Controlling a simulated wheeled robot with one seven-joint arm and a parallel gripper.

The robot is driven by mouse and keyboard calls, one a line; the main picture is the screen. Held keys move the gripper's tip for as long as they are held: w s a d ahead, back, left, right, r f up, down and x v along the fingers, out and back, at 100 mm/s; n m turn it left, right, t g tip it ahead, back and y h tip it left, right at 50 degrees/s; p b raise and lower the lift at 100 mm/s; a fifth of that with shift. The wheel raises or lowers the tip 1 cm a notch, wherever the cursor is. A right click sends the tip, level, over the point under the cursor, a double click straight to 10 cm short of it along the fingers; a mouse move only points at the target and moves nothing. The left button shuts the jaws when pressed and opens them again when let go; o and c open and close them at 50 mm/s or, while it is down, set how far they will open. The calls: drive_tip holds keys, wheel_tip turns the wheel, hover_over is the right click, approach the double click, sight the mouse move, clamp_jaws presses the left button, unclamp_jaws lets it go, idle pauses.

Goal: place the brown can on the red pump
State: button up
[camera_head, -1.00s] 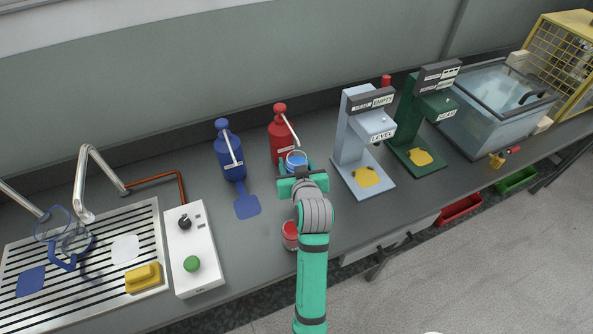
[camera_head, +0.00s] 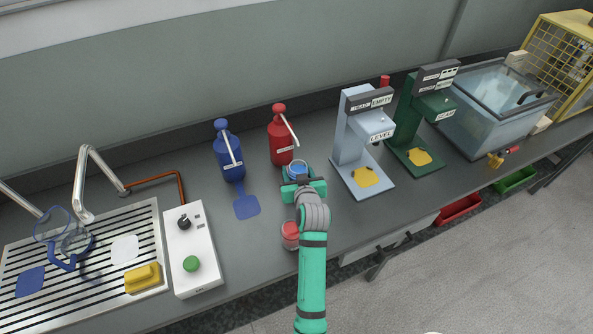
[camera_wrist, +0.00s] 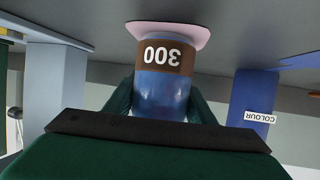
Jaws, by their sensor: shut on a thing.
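The brown can (camera_wrist: 165,55) has a brown band marked 300 and a clear lower part in the wrist view, with blue contents. In the head view its blue top (camera_head: 297,169) shows between my fingers. My gripper (camera_head: 298,177) is shut on it, fingers at its sides. The red pump (camera_head: 281,138) stands just behind and left of the can. In the wrist view, turned upside down, the can's base is at a pink pad (camera_wrist: 190,32); I cannot tell whether it touches. In the head view my gripper and arm hide that pad.
A blue pump (camera_head: 229,155) with a blue pad (camera_head: 247,205) stands left. A grey-blue LEVEL stand (camera_head: 350,145) is close on the right, a green stand (camera_head: 407,125) beyond. A jar with a red top (camera_head: 290,235) stands beside my arm at the counter's front.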

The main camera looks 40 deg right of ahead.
drive_tip(key=o, duration=1.3)
drive_tip(key=shift+f, duration=0.15)
drive_tip(key=shift+c, duration=0.2)
drive_tip(key=v, duration=1.2)
